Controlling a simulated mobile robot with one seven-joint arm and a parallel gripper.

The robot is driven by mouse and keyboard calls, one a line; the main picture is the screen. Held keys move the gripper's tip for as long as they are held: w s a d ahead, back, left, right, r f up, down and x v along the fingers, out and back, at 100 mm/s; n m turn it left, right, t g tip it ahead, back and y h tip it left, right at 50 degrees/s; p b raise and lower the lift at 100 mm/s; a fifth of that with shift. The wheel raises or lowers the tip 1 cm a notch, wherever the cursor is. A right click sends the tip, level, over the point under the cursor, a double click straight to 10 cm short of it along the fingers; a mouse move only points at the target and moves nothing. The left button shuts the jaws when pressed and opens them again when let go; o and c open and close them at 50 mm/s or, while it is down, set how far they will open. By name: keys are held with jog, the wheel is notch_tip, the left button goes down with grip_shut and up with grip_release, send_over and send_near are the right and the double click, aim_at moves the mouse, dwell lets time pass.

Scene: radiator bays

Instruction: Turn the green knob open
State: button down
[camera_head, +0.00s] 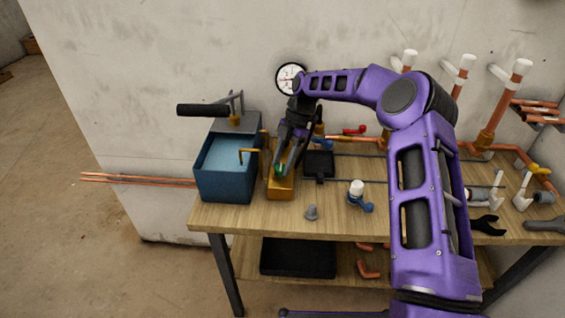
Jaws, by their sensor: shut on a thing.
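The green knob (279,171) sits on top of a yellow-brown block (281,190) at the front left of the wooden bench. My gripper (281,164) reaches down from above and is shut on the green knob. The fingers cover much of the knob, so only small green parts show. I cannot tell how far the knob is turned.
A blue water-filled tank (226,190) stands just left of the block. A black tray (319,164), a white-and-blue valve (358,195) and a small grey cone (312,212) are on the right. Copper pipes (505,95) fill the right.

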jog(key=shift+c, duration=1.9)
grip_release()
jog(key=shift+r, duration=0.1)
jog(key=v, duration=1.7)
jog(key=shift+p, duration=0.3)
jog(key=shift+r, duration=0.15)
